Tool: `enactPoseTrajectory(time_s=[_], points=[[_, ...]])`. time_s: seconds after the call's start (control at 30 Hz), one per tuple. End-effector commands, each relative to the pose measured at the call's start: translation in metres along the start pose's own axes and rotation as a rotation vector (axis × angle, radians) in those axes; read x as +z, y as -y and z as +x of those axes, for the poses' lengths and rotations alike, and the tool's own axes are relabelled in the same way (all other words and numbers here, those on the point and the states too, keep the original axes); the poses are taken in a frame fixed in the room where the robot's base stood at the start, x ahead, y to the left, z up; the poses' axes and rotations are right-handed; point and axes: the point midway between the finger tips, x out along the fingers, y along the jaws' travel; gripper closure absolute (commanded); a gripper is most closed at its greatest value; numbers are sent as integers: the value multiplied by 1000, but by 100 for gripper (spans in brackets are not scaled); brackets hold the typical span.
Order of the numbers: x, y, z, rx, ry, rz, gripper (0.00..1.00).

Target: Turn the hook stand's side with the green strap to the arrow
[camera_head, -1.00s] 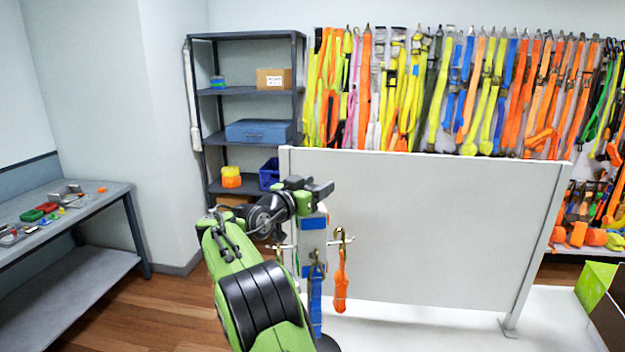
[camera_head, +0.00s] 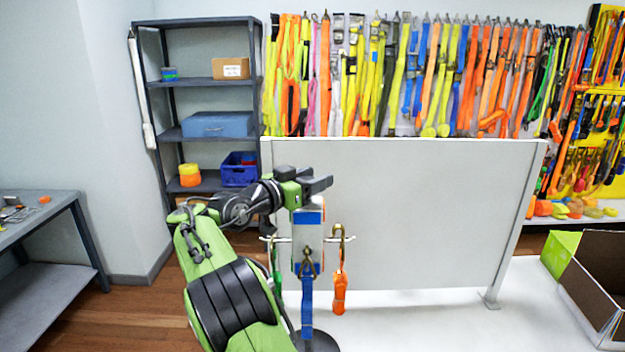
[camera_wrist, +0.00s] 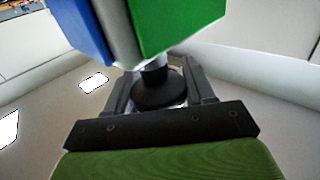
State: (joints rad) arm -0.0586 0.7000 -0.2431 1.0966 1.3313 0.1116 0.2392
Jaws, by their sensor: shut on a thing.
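The hook stand (camera_head: 309,230) is a grey post with blue bands and side hooks. Its blue strap (camera_head: 307,305) hangs on the side facing the head camera. An orange strap (camera_head: 339,292) hangs at the right. The green strap (camera_head: 276,262) shows narrowly at the left, partly behind my arm. My gripper (camera_head: 318,186) is at the top of the post, shut on it. I cannot make out the arrow.
A pale panel (camera_head: 400,210) stands close behind the hook stand. A white surface (camera_head: 420,320) is clear to the right, with an open box (camera_head: 600,275) at its far end. A shelf rack (camera_head: 205,135) and a grey bench (camera_head: 45,235) are to the left.

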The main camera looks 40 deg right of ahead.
Motion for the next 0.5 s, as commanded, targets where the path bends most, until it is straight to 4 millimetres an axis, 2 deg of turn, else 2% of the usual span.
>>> enactPoseTrajectory(time_s=[0.03,0.1,0.13,0.2,0.27,0.5], points=[[-8,-1,0,-3,-16,9,100],[-8,-1,1,-3,-16,9,100],[-8,-1,1,-3,-16,9,44],[-8,-1,1,-2,-15,8,33],[-7,-1,1,-2,-14,7,27],[-4,0,0,-2,-9,4,27]])
